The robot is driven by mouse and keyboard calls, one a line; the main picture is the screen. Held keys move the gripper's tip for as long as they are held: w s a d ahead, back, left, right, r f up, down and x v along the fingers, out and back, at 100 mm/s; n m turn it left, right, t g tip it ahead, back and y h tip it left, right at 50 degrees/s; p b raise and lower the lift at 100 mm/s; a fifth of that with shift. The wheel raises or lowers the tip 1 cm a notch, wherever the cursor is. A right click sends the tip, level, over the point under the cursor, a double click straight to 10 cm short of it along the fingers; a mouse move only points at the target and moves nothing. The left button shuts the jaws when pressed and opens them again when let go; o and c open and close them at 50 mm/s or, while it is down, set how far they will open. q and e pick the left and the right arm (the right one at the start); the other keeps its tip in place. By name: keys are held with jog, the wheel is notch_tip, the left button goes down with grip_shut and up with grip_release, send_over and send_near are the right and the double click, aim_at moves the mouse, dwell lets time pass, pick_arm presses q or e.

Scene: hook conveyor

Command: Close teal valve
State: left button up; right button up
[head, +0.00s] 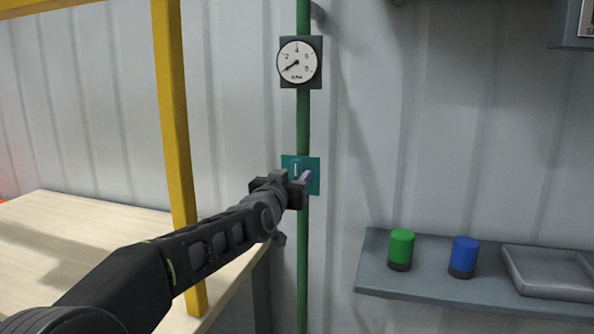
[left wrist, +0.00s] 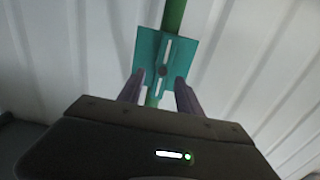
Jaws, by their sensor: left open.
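The teal valve plate (head: 315,165) is fixed on a vertical green pipe against the wall. My left gripper (head: 304,181) is in front of it and hides its lower left part. In the left wrist view the teal plate (left wrist: 148,50) shows a white stripe along its length with a dark round piece at the middle. The stripe runs roughly in line with the pipe. The two purple-grey fingers of my left gripper (left wrist: 157,90) are apart, one on each side of the plate's lower part. Nothing shows gripped between them. I cannot tell whether they touch the valve. My right gripper is not in view.
A round gauge (head: 297,62) sits on the green pipe (head: 303,125) above the valve. A yellow post (head: 172,110) and a wooden table (head: 80,235) are at left. A grey shelf (head: 430,285) at right holds a green cylinder (head: 401,247), a blue cylinder (head: 464,256) and a grey tray (head: 550,292).

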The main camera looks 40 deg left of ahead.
pick_arm(q)
jog(key=shift+p+x, duration=0.3)
jog(key=shift+x, duration=1.15)
jog(key=shift+c, duration=0.5)
grip_shut()
